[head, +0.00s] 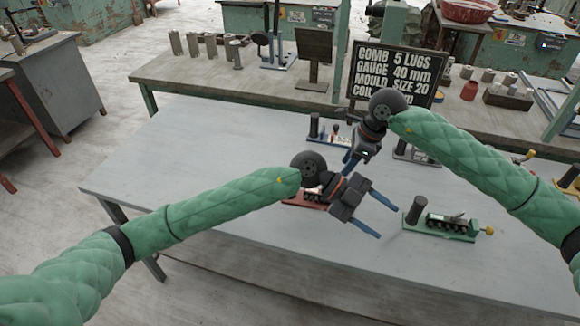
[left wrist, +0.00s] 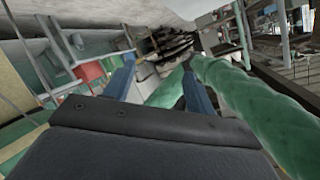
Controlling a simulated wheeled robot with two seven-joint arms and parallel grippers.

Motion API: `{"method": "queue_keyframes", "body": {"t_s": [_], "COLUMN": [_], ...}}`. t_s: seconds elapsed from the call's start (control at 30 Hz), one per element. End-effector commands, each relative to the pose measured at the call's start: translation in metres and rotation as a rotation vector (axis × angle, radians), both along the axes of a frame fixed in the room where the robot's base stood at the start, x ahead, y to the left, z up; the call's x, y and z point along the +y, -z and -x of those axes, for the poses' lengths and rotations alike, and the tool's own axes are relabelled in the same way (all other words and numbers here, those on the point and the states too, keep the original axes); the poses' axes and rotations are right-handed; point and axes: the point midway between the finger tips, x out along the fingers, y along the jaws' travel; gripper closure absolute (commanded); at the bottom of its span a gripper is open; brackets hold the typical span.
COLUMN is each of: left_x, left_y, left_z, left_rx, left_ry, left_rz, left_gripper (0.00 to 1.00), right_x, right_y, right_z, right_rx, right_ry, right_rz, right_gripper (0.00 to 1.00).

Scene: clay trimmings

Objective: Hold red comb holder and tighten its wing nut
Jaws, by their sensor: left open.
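The red comb holder (head: 290,203) lies on the grey table, mostly hidden behind my left gripper and forearm in the head view. Its wing nut cannot be made out. My left gripper (head: 389,223) is open and empty, above the table to the right of the red holder, its blue fingers pointing right and down. In the left wrist view its two fingers (left wrist: 160,88) stand apart with nothing between them. My right gripper (head: 349,166) is just behind and above the left one, pointing down. Its finger gap is not clear.
A green comb holder (head: 462,236) with a yellow knob stands right of my left gripper. A blue holder (head: 315,138) and a pale one (head: 402,154) are farther back. A dark sign (head: 392,72) stands on the rear bench. The table's left part (head: 190,150) is clear.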

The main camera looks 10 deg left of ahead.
Motion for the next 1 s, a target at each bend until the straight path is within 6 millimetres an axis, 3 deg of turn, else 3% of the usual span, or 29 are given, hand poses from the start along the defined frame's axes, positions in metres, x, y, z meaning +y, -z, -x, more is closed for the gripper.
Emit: {"method": "queue_keyframes", "body": {"t_s": [0.27,0.5,0.8,1.0], "left_x": [0.048,0.109,0.193,0.223], "left_y": [0.039,0.057,0.052,0.045], "left_z": [-0.043,-0.093,-0.153,-0.172], "left_rx": [-0.050,-0.087,-0.129,-0.140], "left_ry": [-0.012,-0.112,-0.315,-0.401], "left_rz": [-0.392,-0.735,-1.100,-1.213], "left_gripper": [0.44,0.44,0.44,0.44], "right_x": [0.000,0.000,0.000,0.000], "right_y": [0.000,0.000,0.000,0.000], "right_z": [0.000,0.000,0.000,0.000], "right_rx": [0.000,0.000,0.000,0.000], "right_ry": [0.000,0.000,0.000,0.000], "right_rz": [0.000,0.000,0.000,0.000], "right_gripper": [0.64,0.64,0.64,0.64]}}
